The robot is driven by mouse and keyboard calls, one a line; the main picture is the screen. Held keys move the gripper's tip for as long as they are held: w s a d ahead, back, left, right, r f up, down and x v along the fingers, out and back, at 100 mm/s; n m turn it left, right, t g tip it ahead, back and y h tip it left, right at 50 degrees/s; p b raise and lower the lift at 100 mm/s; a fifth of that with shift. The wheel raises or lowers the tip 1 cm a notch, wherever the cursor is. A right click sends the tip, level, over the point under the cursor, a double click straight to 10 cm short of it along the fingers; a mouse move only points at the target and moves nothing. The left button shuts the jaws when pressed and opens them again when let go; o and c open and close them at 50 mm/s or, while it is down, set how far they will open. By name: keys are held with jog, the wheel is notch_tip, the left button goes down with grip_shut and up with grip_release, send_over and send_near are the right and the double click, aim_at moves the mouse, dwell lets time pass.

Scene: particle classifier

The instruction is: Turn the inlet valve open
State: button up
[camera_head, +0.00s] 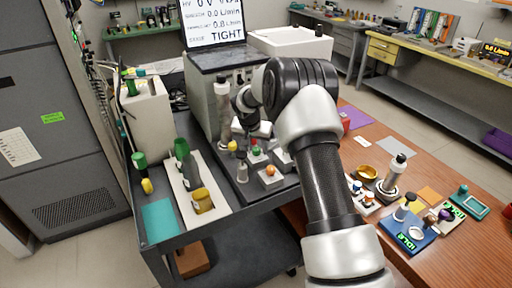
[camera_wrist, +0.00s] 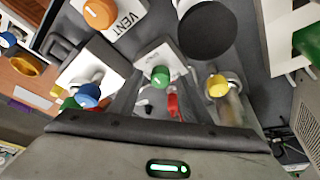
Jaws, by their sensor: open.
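In the wrist view a green knob (camera_wrist: 160,76) on a white base with a label I cannot read stands just ahead of my gripper (camera_wrist: 163,98). A yellow knob (camera_wrist: 217,86) on a metal fitting is to its right. An orange knob (camera_wrist: 99,13) on a base marked VENT is at the upper left. Which one is the inlet valve I cannot tell for sure. A red part (camera_wrist: 173,104) shows between my open fingers, which hold nothing visible. In the head view my arm hides most of my gripper; the green knob (camera_head: 255,150) and orange knob (camera_head: 270,170) show below it.
A blue knob (camera_wrist: 88,95) stands close to my gripper's left. A dark round cylinder top (camera_wrist: 207,30) rises beyond the green knob. In the head view a display (camera_head: 213,22) reads TIGHT, and a wooden table (camera_head: 345,217) with small items is at the right.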

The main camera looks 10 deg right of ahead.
jog(key=c, duration=1)
jog(key=shift+c, duration=0.2)
jog(key=n, duration=0.1)
jog(key=n+y, duration=0.1)
jog(key=n, duration=0.2)
jog(key=shift+d+n+t+y, duration=0.25)
jog(key=shift+n+t+y, duration=0.05)
jog(key=n+y, duration=0.1)
jog(key=n, duration=0.3)
jog(key=shift+d+n+y, duration=0.1)
jog(key=shift+n+y, duration=0.2)
jog(key=shift+y, duration=0.1)
jog(key=n+y, duration=0.1)
jog(key=n, duration=0.1)
jog(key=n+g+y, duration=0.1)
jog(key=n, duration=0.2)
jog(key=shift+w+d, duration=0.1)
jog(key=shift+n+g+y+b, duration=0.4)
jog(key=shift+n+g, duration=0.4)
jog(key=shift+n, duration=1.1)
jog(key=shift+d, duration=0.1)
